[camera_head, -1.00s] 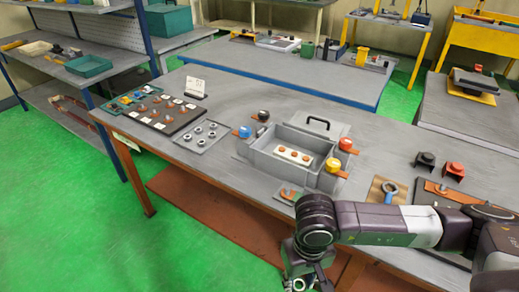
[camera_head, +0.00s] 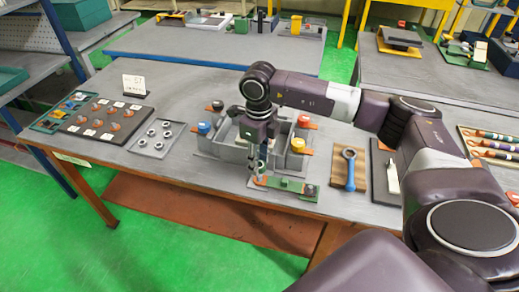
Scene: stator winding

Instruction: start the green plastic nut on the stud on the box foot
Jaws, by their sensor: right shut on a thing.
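A grey open box (camera_head: 228,150) stands on the workbench, partly hidden behind my right arm. Colored knobs sit on copper tabs at its sides: black (camera_head: 217,105), blue (camera_head: 203,128), red (camera_head: 303,121) and yellow (camera_head: 297,145). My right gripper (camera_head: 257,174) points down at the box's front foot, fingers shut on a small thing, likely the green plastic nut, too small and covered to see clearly. The stud is hidden at the fingertips; I cannot tell whether nut and stud touch. A flat green strip (camera_head: 288,186) lies beside the fingertips. My left gripper is out of view.
A blue-handled ring tool (camera_head: 350,170) lies on a wooden board right of the box. A tray of metal nuts (camera_head: 158,138) and a dark board of copper parts (camera_head: 105,118) lie left. A white sign (camera_head: 134,84) stands behind them. Bare bench lies between sign and box.

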